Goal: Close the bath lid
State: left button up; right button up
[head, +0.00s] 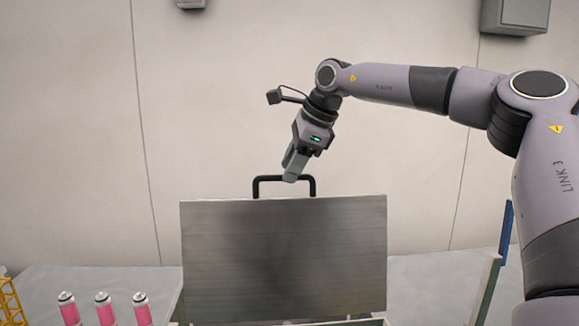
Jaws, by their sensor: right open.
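The bath lid (284,262) is a grey metal panel standing raised and upright in the middle of the head view. A black handle (284,179) sticks up from its top edge. My right gripper (290,178) is open and points down at the handle's top bar, overlapping it in the picture. I cannot tell whether the fingers touch the bar or sit in front of or behind it. Only a thin strip of the bath (365,322) shows below the lid. My left gripper is not in view.
Several pink cans, one of them here (104,309), stand on the grey table (45,283) at the lower left. A yellow lattice frame (10,302) is at the left edge.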

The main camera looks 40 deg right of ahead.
jog(key=shift+w+f, duration=0.25)
jog(key=shift+f, duration=0.2)
grip_shut()
jog(key=shift+a, duration=0.1)
